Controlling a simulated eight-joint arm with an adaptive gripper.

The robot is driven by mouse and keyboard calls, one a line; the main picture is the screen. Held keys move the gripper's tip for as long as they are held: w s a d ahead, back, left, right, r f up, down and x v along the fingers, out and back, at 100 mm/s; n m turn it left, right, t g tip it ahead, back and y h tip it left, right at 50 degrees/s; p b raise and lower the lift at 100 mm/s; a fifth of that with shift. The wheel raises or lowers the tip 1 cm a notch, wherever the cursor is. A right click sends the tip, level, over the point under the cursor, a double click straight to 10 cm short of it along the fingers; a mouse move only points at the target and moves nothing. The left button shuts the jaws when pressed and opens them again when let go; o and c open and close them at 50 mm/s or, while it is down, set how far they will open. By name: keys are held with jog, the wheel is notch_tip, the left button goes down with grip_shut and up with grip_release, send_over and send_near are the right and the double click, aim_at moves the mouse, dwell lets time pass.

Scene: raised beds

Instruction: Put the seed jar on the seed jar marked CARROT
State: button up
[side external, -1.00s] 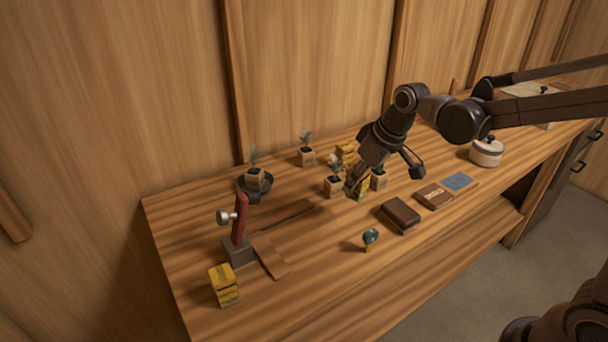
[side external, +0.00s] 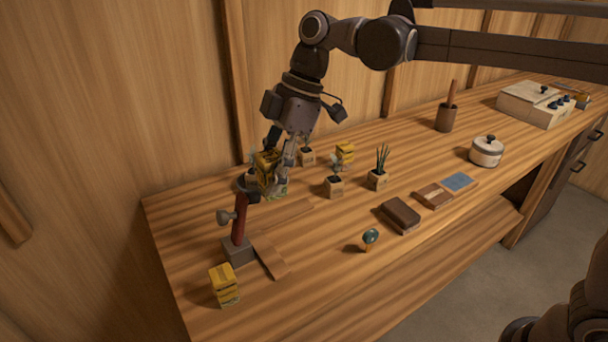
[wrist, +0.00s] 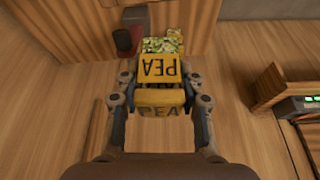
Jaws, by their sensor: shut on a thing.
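My gripper (side external: 272,172) is shut on a yellow seed jar (side external: 266,162), held in the air at the left part of the bench. In the wrist view this jar (wrist: 160,68) sits between the two fingers (wrist: 160,103); its label reads PEA, upside down in the picture, and green seeds show beyond the label. One yellow seed jar (side external: 224,286) stands at the bench's front left corner. Another yellow seed jar (side external: 345,153) stands near the back. Their labels are too small to read, so I cannot tell which is marked CARROT.
A red-handled tool (side external: 239,222) stands on a grey base close by the held jar. A brown book (side external: 400,216) and a white pot (side external: 486,151) lie farther right.

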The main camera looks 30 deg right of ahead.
jog(key=shift+n, duration=0.3)
jog(key=a+f, duration=0.2)
jog(key=a, duration=0.2)
jog(key=s+a+f, duration=0.1)
jog(key=a+f, duration=0.1)
jog(key=a, duration=0.2)
jog(key=s+a+f, duration=0.1)
jog(key=a+f, duration=0.1)
jog(key=a, duration=0.2)
jog(key=shift+s+a+f, duration=0.15)
jog(key=shift+a, duration=0.05)
jog(key=shift+f, duration=2.1)
jog(key=shift+f, duration=0.15)
jog(key=o, duration=1.2)
